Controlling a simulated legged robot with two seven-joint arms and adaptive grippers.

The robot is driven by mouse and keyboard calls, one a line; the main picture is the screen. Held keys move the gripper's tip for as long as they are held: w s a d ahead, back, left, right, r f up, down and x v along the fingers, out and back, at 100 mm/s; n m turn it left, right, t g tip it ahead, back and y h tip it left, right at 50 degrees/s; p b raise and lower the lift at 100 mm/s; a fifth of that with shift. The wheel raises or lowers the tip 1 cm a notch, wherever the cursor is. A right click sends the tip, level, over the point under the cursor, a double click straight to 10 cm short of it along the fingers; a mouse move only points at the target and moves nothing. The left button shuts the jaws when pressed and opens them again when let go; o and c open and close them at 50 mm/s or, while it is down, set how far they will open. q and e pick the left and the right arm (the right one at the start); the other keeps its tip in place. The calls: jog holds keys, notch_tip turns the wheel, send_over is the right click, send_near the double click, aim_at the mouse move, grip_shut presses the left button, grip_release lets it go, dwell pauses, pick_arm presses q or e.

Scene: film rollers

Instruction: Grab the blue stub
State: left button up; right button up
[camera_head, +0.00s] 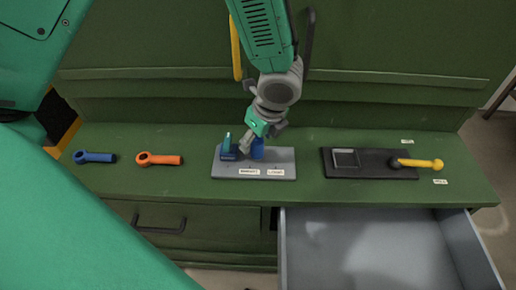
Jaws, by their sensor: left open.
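A grey plate (268,170) lies on the green bench with two small labels on its front. A blue stub (257,150) stands upright on it near the middle. A second blue piece (228,155), with a teal upright part, stands to its left on the same plate. My left gripper (256,137) is open, pointing down right at the blue stub from above and behind. Its fingers hide the stub's top, and I cannot tell whether they touch it. My right gripper is not in view.
A blue ring-ended tool (95,157) and an orange one (158,159) lie to the left. A black tray (375,170) with a yellow-handled piece (424,163) is at right. A grey drawer (370,240) stands open in front. Bench between is clear.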

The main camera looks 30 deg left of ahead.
aim_at(257, 141)
pick_arm(q)
jog(key=x, duration=0.4)
jog(key=shift+a+r, duration=0.1)
jog(key=shift+a, duration=0.05)
jog(key=shift+d+r, duration=0.15)
jog(key=shift+d, duration=0.35)
jog(key=shift+c, duration=0.5)
jog(key=shift+s, duration=0.1)
grip_shut()
jog(key=shift+a, duration=0.15)
jog(key=shift+a, duration=0.1)
